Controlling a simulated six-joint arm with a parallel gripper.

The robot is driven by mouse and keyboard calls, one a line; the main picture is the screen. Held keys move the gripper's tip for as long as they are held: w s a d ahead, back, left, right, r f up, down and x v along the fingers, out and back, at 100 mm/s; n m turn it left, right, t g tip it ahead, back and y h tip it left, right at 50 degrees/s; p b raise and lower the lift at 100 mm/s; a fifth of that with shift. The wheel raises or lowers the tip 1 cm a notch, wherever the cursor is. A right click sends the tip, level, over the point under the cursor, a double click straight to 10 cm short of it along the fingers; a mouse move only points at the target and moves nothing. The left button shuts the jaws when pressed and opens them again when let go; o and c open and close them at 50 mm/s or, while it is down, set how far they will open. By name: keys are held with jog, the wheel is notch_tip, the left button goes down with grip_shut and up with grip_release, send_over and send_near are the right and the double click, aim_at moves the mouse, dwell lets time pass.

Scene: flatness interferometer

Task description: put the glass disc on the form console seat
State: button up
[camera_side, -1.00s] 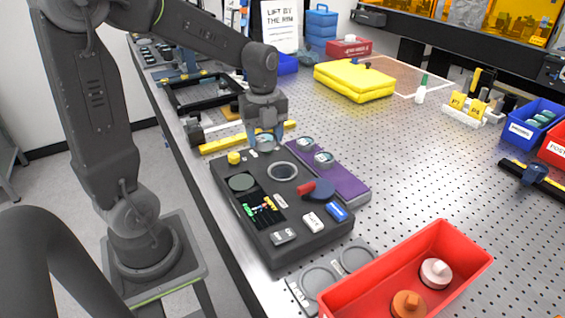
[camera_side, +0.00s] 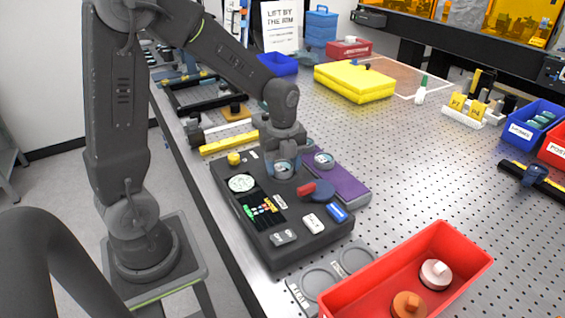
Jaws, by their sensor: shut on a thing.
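The dark form console (camera_side: 310,243) lies on the perforated bench, with its ring-shaped seat near the back right of its top. My gripper (camera_side: 284,166) is right over that seat, fingers pointing down, shut on the glass disc (camera_side: 282,171). The disc is at the seat, and the gripper and disc cover most of the ring. I cannot tell whether the disc touches it. The console's round display (camera_side: 242,183) shows a pale pattern, and a small screen (camera_side: 264,210) beside it shows coloured marks.
A purple tray (camera_side: 348,188) beside the console holds another disc (camera_side: 324,160); part of the tray is hidden by my gripper. A red knob or paddle (camera_side: 307,189) stands up close to the seat. A red bin (camera_side: 372,291) is in front. A yellow bar (camera_side: 229,143) lies behind.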

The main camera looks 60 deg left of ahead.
aim_at(282, 165)
jog(key=shift+f, duration=0.15)
jog(key=shift+s+f, duration=0.15)
jog(key=shift+f, duration=0.4)
jog(key=o, duration=0.9)
jog(key=shift+o, duration=0.2)
notch_tip(282, 165, up, 13)
jog(key=s+d+r+n+t, duration=0.1)
jog(key=s+d+n, duration=0.3)
jog(key=n, duration=0.6)
jog(key=s+d+r+n+t, duration=0.1)
jog(key=s+d+n+t, duration=0.3)
jog(key=s+n, duration=0.5)
jog(key=shift+d+n+t, duration=0.3)
jog(key=shift+d+n, duration=0.2)
jog(key=shift+n, duration=0.1)
